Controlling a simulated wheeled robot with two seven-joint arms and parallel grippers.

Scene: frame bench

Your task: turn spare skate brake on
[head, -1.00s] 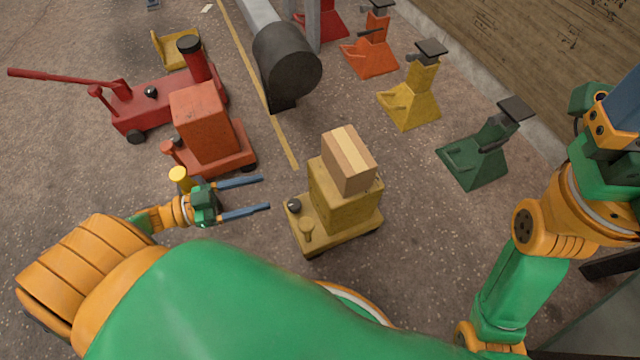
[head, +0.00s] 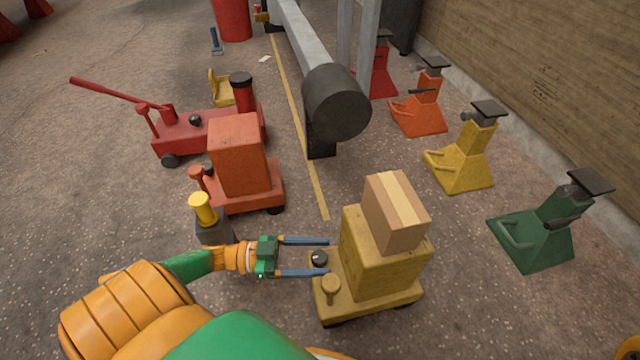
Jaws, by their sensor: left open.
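A yellow skate (head: 385,262) stands in front of me on the floor, with a wood-and-tan block (head: 395,215) on top. On its low left deck are a black knob (head: 319,258) and a yellow round-topped peg (head: 331,287). An orange skate (head: 238,155) stands further left, with a red-orange peg (head: 196,176) on its deck. I cannot tell by label which skate is the spare one. My left gripper (head: 328,257) is open and empty, its two fingers pointing right at the yellow skate's black knob. Whether they touch it I cannot tell. My right gripper is out of view.
A red floor jack (head: 190,133) stands behind the orange skate. A grey post with a yellow top (head: 203,208) is close to my left wrist. A grey beam with a dark round end (head: 337,103) lies beyond. Orange, yellow and green stands (head: 540,235) line the right wall.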

